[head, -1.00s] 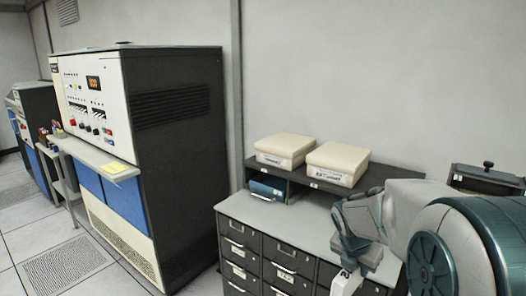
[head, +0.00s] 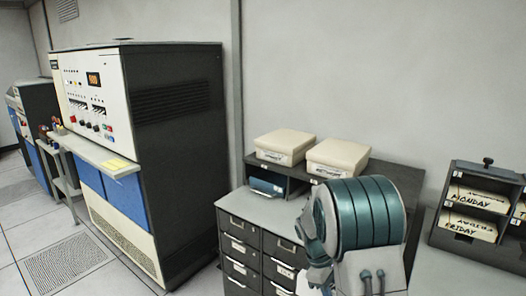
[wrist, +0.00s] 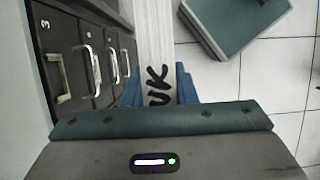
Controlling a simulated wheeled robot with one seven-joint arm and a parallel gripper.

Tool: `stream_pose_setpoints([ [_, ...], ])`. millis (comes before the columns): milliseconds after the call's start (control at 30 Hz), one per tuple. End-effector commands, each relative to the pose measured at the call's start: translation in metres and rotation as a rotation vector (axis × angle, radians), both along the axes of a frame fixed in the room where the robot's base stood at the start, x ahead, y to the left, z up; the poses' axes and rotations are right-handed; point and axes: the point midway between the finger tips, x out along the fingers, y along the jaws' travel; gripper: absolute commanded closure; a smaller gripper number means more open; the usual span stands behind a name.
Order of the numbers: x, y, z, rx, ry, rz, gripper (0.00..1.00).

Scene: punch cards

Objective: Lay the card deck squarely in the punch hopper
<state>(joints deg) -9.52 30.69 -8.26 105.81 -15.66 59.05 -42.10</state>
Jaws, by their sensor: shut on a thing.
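The deck extends away from the gripper beyond the top edge of the wrist view. I cannot make out the punch hopper in either view.
A grey drawer cabinet (head: 240,206) carries two cream boxes (head: 284,147) (head: 337,156) on a dark shelf. Its drawer fronts (wrist: 75,60) are close left of the deck. A dark rack (head: 467,246) holds blocks marked MONDAY and FRIDAY. A tall console (head: 175,150) stands left; the floor (head: 125,268) before it is clear.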

Motion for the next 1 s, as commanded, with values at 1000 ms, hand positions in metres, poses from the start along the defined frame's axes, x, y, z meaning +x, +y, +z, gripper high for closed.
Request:
stream_pose_setpoints([
  [1000,-0.016,0.035,-0.096,-0.002,0.0,-0.941,1.0],
])
